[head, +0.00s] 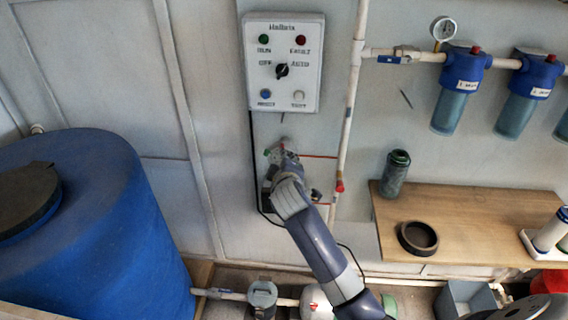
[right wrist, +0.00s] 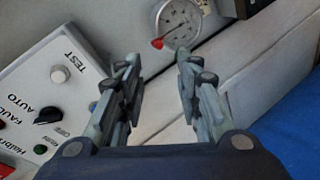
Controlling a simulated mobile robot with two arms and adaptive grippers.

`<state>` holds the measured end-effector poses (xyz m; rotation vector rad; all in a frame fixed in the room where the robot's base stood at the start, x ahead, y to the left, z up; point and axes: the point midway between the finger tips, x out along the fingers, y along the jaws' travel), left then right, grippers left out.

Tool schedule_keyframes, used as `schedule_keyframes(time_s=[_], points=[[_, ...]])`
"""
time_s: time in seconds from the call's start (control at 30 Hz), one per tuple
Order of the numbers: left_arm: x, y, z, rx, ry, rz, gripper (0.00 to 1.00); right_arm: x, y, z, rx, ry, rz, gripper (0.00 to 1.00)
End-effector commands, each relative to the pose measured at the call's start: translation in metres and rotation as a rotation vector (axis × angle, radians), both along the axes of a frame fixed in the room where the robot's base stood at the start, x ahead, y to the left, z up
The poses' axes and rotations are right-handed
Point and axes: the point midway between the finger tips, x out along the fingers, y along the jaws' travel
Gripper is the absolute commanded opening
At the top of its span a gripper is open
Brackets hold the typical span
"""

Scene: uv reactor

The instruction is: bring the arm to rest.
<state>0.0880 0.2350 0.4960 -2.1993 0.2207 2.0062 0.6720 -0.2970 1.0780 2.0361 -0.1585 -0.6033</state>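My right arm reaches up from the bottom of the head view to the wall. Its gripper (head: 275,153) is just below the control panel (head: 284,63), partly hidden by my own wrist. In the right wrist view the two fingers of the right gripper (right wrist: 159,66) are spread apart with nothing between them. A round gauge (right wrist: 180,20) with a red part at its rim shows beyond the fingertips. The control panel (right wrist: 45,105), with its black knob and buttons, is to the left of the fingers. My left gripper is not in view.
A blue tank (head: 100,215) with a dark lid stands at left. A white pipe (head: 350,120) runs down the wall right of the arm. Blue filter housings (head: 460,85) hang at upper right. A wooden shelf (head: 480,210) holds a dark cylinder (head: 395,173) and a dark ring (head: 417,238).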

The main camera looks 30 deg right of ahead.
Motion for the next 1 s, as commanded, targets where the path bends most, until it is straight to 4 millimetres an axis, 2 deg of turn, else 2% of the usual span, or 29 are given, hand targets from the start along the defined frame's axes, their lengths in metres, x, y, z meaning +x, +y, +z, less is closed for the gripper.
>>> schedule_keyframes(time_s=[0.3,0.37,0.43,0.47,0.57,0.6,0.67,0.7,0.77,0.8,0.87,0.9,0.97,1.0], points=[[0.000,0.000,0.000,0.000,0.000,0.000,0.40,0.000,0.000,-0.003,0.002,0.004,0.001,0.32],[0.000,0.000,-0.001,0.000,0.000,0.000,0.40,-0.001,0.002,-0.015,0.010,0.018,0.004,0.32],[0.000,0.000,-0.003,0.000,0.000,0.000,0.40,-0.003,0.005,-0.040,0.028,0.047,0.013,0.32],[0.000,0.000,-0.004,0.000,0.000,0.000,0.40,-0.005,0.007,-0.056,0.040,0.064,0.017,0.32],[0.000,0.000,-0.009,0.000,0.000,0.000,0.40,-0.017,0.016,-0.121,0.094,0.139,0.032,0.32],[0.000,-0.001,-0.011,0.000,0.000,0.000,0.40,-0.025,0.019,-0.151,0.120,0.173,0.036,0.32],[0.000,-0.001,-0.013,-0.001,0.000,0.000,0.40,-0.040,0.025,-0.195,0.162,0.223,0.040,0.32],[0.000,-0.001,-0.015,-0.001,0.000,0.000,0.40,-0.051,0.029,-0.223,0.191,0.255,0.040,0.32],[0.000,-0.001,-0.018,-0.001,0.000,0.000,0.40,-0.070,0.034,-0.265,0.233,0.303,0.039,0.32],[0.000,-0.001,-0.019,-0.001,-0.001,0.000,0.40,-0.085,0.038,-0.292,0.263,0.336,0.034,0.32],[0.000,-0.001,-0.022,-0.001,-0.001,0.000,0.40,-0.110,0.042,-0.332,0.307,0.383,0.025,0.32],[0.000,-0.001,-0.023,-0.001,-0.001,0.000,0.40,-0.128,0.045,-0.357,0.334,0.416,0.017,0.32],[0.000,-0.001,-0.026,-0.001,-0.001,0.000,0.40,-0.156,0.049,-0.393,0.377,0.463,0.000,0.32],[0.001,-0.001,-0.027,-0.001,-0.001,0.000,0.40,-0.177,0.051,-0.416,0.406,0.493,-0.013,0.32]])
